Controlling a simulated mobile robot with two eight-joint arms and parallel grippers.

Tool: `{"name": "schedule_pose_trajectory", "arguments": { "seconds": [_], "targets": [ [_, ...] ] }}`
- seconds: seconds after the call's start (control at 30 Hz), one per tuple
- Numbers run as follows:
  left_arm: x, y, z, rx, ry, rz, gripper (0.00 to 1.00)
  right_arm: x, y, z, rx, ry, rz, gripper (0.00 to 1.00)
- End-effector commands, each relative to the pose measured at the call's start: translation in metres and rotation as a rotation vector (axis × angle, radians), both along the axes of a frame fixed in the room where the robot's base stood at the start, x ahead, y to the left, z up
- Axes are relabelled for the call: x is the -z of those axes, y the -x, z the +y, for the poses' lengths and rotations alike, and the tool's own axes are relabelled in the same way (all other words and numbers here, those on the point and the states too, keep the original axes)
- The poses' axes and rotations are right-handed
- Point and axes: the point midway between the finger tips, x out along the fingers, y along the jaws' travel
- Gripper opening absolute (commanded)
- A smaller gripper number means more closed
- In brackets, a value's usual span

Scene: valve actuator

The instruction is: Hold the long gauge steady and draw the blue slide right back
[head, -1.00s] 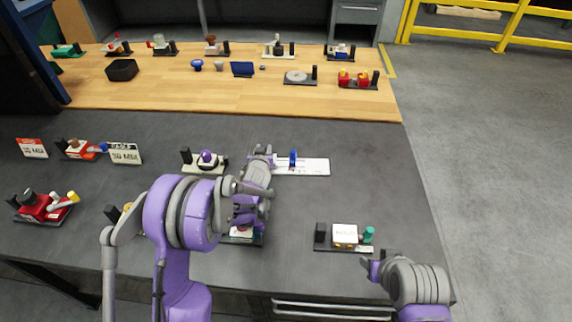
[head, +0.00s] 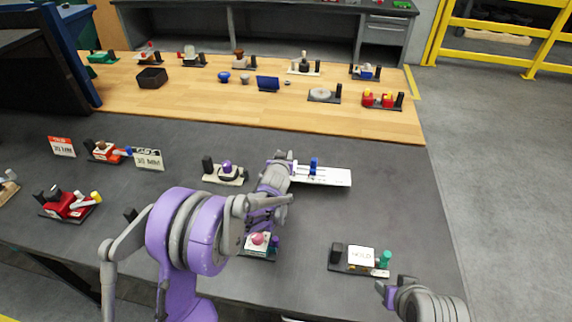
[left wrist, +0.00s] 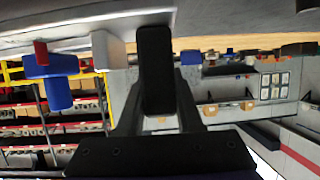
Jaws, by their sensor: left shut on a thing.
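The long gauge (head: 335,177) is a flat white bar on the dark table in the head view. Its blue slide (head: 313,166) stands up from it, left of its middle. My left gripper (head: 287,162) is shut on the gauge at its left end. In the left wrist view the dark fingers (left wrist: 155,70) are at the pale gauge bar (left wrist: 85,24), and the blue slide (left wrist: 50,70) with a red piece is left of them, apart. My right gripper (head: 386,291) is at the lower right, away from the gauge; its fingers are too small to read.
A base with a white block and green knob (head: 361,258) stands between my right gripper and the gauge. A purple-button fixture (head: 226,172) is left of the gauge. A pink-knob fixture (head: 259,243) is near my left arm. The table right of the gauge is clear.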

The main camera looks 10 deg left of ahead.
Motion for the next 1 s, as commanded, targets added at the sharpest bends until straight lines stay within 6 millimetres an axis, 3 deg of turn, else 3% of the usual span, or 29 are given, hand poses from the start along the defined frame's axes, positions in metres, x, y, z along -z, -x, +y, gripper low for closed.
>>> {"name": "schedule_pose_trajectory", "arguments": {
  "seconds": [0.1,0.27,0.6,1.0],
  "targets": [
    [-0.025,0.000,0.000,0.001,0.001,-0.001,0.00,0.000,0.000,0.000,0.000,0.000,0.000,0.50],
    [-0.044,0.000,0.000,0.001,0.001,-0.001,0.00,0.000,0.000,0.000,0.000,0.000,0.000,0.50],
    [0.010,-0.001,0.000,0.000,0.002,-0.001,0.00,0.000,0.000,0.000,0.000,0.000,0.000,0.50],
    [0.029,0.000,0.000,0.000,0.002,-0.001,0.00,0.000,0.000,0.000,0.000,0.000,0.000,0.50]
  ]
}}
